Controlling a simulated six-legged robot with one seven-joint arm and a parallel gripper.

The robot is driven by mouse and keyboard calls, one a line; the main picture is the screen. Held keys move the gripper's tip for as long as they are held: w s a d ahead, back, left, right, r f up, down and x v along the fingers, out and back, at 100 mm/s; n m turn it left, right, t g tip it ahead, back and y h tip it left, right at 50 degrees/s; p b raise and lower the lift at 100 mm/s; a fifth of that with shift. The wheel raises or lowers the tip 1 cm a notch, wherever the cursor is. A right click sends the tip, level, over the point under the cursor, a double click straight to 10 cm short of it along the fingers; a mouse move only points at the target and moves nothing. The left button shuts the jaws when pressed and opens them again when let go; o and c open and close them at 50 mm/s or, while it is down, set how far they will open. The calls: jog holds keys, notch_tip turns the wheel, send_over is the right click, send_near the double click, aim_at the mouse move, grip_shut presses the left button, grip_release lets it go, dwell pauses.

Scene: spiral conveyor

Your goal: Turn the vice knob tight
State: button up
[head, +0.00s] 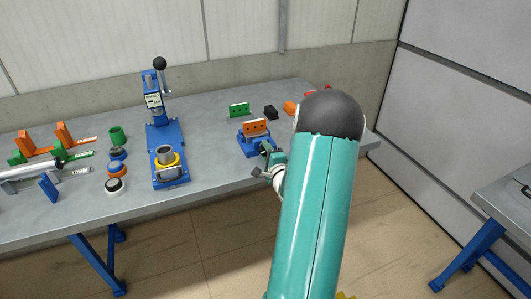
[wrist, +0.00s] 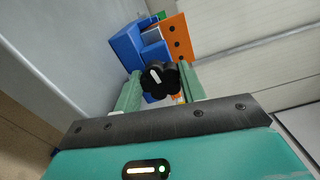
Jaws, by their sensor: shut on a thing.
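The vice knob (wrist: 160,77) is black and lobed, with a white mark, in the wrist view. It sits on the front of the blue vice (wrist: 128,46), which has an orange plate (wrist: 176,38) with dark holes at its jaws. In the head view the vice (head: 247,145) with its orange plate (head: 255,127) is near the front edge of the table. My gripper (wrist: 158,88) has its green fingers on either side of the knob and is shut on it. In the head view my gripper (head: 268,158) is at the vice's front, and the knob is hidden there.
A green block (head: 239,109), a black block (head: 270,112) and an orange block (head: 290,107) stand behind the vice on the grey table (head: 215,160). A blue lever press (head: 160,130) stands to the left. Several coloured parts lie farther left. A second table (head: 510,205) is at the right.

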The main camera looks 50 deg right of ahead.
dwell(0.3)
jog(key=o, duration=1)
jog(key=shift+s, duration=0.1)
jog(key=shift+c, duration=0.2)
